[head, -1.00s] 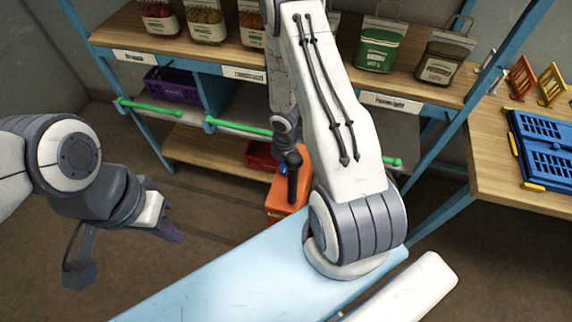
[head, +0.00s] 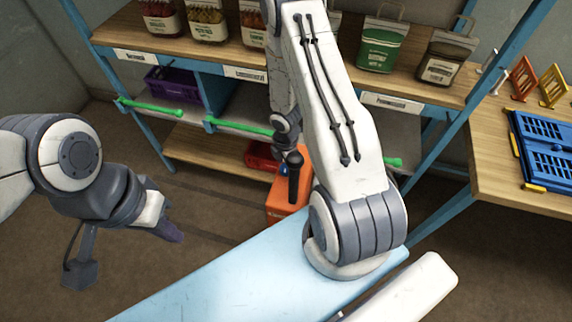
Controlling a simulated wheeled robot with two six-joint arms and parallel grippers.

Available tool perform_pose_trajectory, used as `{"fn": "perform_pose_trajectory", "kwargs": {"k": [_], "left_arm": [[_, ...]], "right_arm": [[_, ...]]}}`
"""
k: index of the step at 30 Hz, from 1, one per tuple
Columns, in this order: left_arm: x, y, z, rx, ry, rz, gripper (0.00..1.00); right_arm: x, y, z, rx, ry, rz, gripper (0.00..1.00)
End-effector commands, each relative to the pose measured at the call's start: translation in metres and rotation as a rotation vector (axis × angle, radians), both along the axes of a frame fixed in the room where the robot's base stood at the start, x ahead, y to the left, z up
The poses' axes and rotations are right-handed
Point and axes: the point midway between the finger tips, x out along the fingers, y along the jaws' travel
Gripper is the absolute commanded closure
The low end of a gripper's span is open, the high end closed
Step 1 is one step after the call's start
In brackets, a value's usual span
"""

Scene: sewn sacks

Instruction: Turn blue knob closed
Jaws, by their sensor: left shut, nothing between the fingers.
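A small patch of blue, probably the blue knob (head: 284,171), shows at the back of an orange box (head: 281,206) on the floor in front of the shelf. My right arm reaches over and down to it. The dark end of my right gripper (head: 293,182) is just beside the blue patch and hides part of it. I cannot tell whether they touch, or whether its fingers are open or shut. My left gripper (head: 171,233) hangs at the left over bare floor, shut and empty, well apart from the box.
A shelf (head: 180,50) behind holds jars, bags (head: 381,47) and a purple crate (head: 172,85). Green-ended bars (head: 150,107) run along its front. A red bin (head: 261,155) is behind the box. A table (head: 505,170) with blue trays is at right. Floor at left is free.

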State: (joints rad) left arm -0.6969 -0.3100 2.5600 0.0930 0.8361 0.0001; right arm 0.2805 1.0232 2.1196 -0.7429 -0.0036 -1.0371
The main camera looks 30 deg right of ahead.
Motion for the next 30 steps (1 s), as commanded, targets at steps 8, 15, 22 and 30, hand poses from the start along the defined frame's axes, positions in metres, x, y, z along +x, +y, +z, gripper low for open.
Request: {"fn": "perform_pose_trajectory", "kwargs": {"k": [8, 15, 22, 30], "left_arm": [[0.0, 0.0, 0.006, 0.0, 0.0, 0.0, 1.0], [0.0, 0.0, 0.033, 0.0, 0.0, 0.001, 1.0], [0.0, 0.0, 0.071, 0.0, 0.0, 0.002, 1.0], [0.0, 0.0, 0.104, 0.0, 0.0, -0.004, 1.0]], "right_arm": [[-0.001, -0.001, 0.006, -0.001, 0.002, -0.002, 0.18], [0.0, -0.001, 0.033, -0.001, 0.001, -0.002, 0.18], [0.0, -0.001, 0.07, -0.001, 0.001, 0.0, 0.18], [0.0, -0.001, 0.103, 0.0, 0.0, 0.0, 0.18]]}}
